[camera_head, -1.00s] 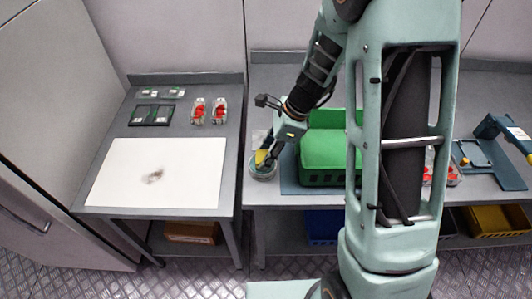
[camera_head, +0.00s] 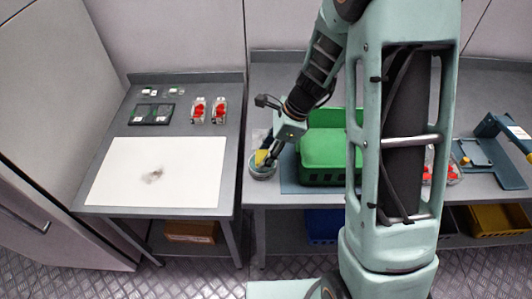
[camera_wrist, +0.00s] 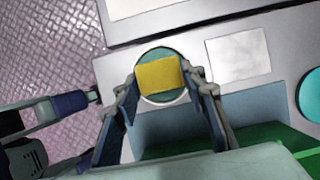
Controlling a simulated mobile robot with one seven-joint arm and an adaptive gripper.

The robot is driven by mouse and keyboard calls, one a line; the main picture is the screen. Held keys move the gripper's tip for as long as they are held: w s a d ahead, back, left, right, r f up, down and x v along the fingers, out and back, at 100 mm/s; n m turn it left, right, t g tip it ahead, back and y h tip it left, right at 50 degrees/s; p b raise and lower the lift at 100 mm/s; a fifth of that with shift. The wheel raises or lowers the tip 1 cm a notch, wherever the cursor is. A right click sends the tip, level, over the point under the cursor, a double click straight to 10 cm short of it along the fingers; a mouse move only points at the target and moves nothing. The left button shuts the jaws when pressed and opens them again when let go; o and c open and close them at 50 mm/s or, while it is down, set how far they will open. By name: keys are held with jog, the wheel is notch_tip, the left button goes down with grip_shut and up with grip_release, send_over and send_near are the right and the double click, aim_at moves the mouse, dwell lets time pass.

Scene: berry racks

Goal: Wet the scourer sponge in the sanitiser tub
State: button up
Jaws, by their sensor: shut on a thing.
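The scourer sponge (camera_wrist: 158,75) is a yellow block between my fingertips, over the mouth of the sanitiser tub (camera_wrist: 152,99). The tub is round, with a pale rim and a teal inside. In the head view the sponge (camera_head: 261,157) shows at the mouth of the tub (camera_head: 262,175), near the front left of the right-hand bench. My gripper (camera_wrist: 167,82) is shut on the sponge and points down at the tub; it also shows in the head view (camera_head: 268,160). I cannot tell how deep the sponge's underside sits.
A green crate (camera_head: 325,177) stands close to the right of the tub on a blue mat (camera_head: 289,180). A white square (camera_wrist: 238,55) lies near the tub. The left bench holds a white board (camera_head: 110,180) with a dark smudge, a dark tray (camera_head: 152,114) and red berry punnets (camera_head: 219,111).

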dwell(0.3)
jog(key=shift+r+p, duration=2.9)
jog(key=shift+r, duration=0.6)
